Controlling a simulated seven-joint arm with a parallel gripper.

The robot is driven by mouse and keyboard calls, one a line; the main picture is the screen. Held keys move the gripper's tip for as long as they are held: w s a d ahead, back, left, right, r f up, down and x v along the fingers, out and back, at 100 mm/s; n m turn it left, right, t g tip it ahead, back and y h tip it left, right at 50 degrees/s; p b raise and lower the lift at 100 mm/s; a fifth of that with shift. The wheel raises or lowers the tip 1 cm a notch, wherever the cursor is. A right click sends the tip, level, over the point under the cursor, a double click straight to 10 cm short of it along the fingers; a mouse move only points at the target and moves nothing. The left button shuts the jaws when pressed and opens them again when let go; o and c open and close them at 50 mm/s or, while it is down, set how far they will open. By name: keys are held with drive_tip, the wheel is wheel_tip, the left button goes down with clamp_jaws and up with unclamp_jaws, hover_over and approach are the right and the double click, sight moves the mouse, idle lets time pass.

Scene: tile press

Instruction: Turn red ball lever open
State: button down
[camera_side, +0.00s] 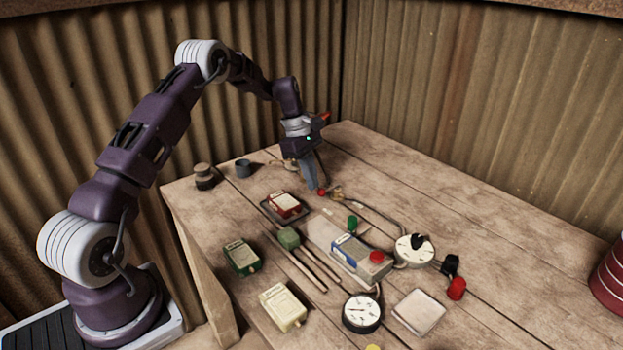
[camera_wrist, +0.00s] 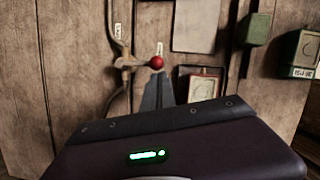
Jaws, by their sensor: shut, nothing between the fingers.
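The red ball (camera_side: 321,192) of the lever shows just below my gripper (camera_side: 312,186) at the back of the table. In the wrist view the red ball (camera_wrist: 157,63) sits at the end of a pale lever arm (camera_wrist: 134,64) on a pipe (camera_wrist: 122,38). My gripper's fingers (camera_wrist: 158,84) are shut with nothing between them. Their tips are right at the ball in the picture; whether they touch it I cannot tell. Part of the lever is hidden behind the fingers in the side view.
A red box on a tray (camera_side: 284,205) stands close in front of my gripper. A grey-blue box with a red button (camera_side: 360,257), a green box (camera_side: 241,257), a cream box (camera_side: 283,306) and a round gauge (camera_side: 361,314) lie nearer the front. The table's right back is clear.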

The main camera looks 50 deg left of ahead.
drive_tip(key=shift+s+d+n, duration=0.1)
drive_tip(key=shift+d+n, duration=0.3)
drive_tip(key=shift+n, duration=0.2)
idle(0.4)
drive_tip(key=shift+s+d+n+t, duration=0.15)
drive_tip(key=shift+d+n+t, duration=0.35)
drive_tip(key=shift+d+n, duration=0.45)
drive_tip(key=d+n, duration=0.1)
drive_tip(key=n+y, duration=0.1)
drive_tip(key=n, duration=0.1)
drive_tip(key=d+n, duration=0.1)
drive_tip(key=n, duration=0.1)
drive_tip(key=shift+w+d+t, duration=0.25)
drive_tip(key=shift+d+t, duration=0.1)
drive_tip(key=shift+t, duration=0.05)
drive_tip(key=d+n, duration=0.1)
drive_tip(key=w+d+n+y, duration=0.1)
drive_tip(key=n, duration=0.1)
drive_tip(key=shift+w+n, duration=0.15)
drive_tip(key=shift+n, duration=0.1)
drive_tip(key=shift+w+d+n+t+y, duration=0.3)
drive_tip(key=shift+w+d+n+y, duration=0.25)
drive_tip(key=shift+n, duration=0.65)
drive_tip(key=shift+w+d, duration=0.45)
drive_tip(key=shift+w, duration=0.45)
